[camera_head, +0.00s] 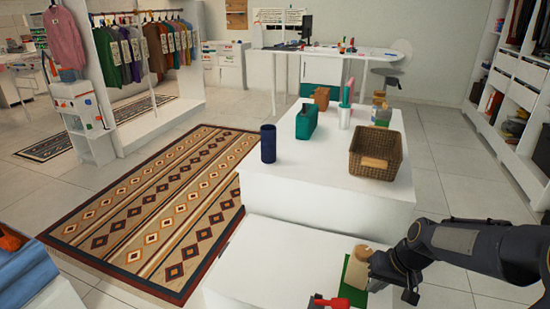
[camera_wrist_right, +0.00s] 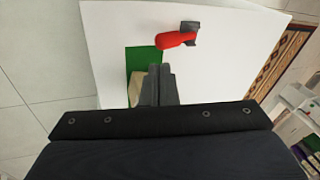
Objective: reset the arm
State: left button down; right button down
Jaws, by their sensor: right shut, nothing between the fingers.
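My right arm comes in from the right edge of the head view. Its gripper (camera_head: 378,277) is over the low white surface, next to a beige block (camera_head: 361,253) and a green sheet (camera_head: 351,280). In the right wrist view the gripper's fingers (camera_wrist_right: 161,82) are together and empty, partly covering the green sheet (camera_wrist_right: 141,58) and the beige block (camera_wrist_right: 136,90). Whether the gripper touches the block cannot be told. A red-handled tool (camera_wrist_right: 175,39) lies just beyond the fingertips; it also shows at the bottom of the head view (camera_head: 330,302). My left gripper is not in view.
The low white surface (camera_head: 270,255) adjoins a higher white table (camera_head: 300,190) with a wicker basket (camera_head: 375,153), a dark blue cylinder (camera_head: 268,143) and a teal case (camera_head: 306,122). White shelving (camera_head: 510,85) stands at the right. A patterned rug (camera_head: 155,215) lies left.

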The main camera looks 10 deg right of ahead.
jog(key=s+a+r+n+t+y, duration=0.1)
jog(key=s+a+r+t, duration=0.1)
jog(key=s+a+r, duration=0.45)
jog(key=s+a+r+n+t, duration=0.1)
jog(key=s+a+r+n, duration=0.15)
jog(key=s+a, duration=0.6)
notch_tip(320, 180, up, 15)
jog(key=s+d+p, duration=0.1)
jog(key=p, duration=1.3)
jog(key=shift+d+f+m, duration=0.15)
jog(key=shift+d+m, duration=0.2)
jog(key=shift+m, duration=0.1)
